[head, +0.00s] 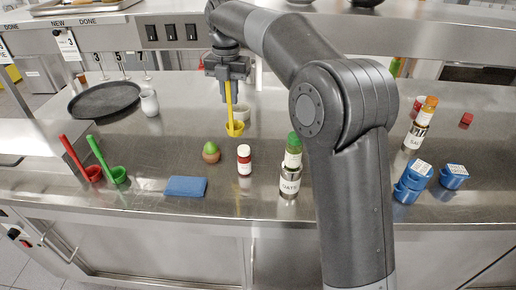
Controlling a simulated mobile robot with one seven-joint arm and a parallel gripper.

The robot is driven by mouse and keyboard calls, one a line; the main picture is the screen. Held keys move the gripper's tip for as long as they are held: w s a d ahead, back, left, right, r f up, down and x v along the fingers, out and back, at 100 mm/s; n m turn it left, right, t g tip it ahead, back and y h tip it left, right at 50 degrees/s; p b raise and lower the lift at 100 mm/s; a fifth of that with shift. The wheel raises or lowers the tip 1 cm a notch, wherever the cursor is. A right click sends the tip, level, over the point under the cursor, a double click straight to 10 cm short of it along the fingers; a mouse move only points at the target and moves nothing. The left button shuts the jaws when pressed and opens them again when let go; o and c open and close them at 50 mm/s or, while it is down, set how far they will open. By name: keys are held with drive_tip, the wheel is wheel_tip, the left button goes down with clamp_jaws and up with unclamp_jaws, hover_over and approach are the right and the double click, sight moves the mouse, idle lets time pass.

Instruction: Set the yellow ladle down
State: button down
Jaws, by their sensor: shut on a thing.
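The yellow ladle (229,108) is upright in the head view, its handle up between the fingers of my gripper (231,92) and its bowl at the bottom. My gripper points down and is shut on the handle. The bowl is at or just above the steel counter (330,200); I cannot tell whether it touches. A pale round container (242,113) stands just behind the bowl and is partly hidden by it.
A black round tray (104,99) and a white shaker (149,102) are left. Bare counter lies left of the yellow bowl.

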drive_tip(key=w+d+m, duration=0.2)
drive_tip(key=w+d, duration=0.1)
drive_tip(key=d, duration=1.5)
drive_tip(key=w+a+f, duration=0.3)
drive_tip(key=a+f, duration=0.8)
drive_tip(key=shift+a, duration=0.15)
drive_tip(key=shift+f, duration=0.15)
drive_tip(key=c, duration=1.4)
unclamp_jaws()
drive_tip(key=shift+o, duration=0.2)
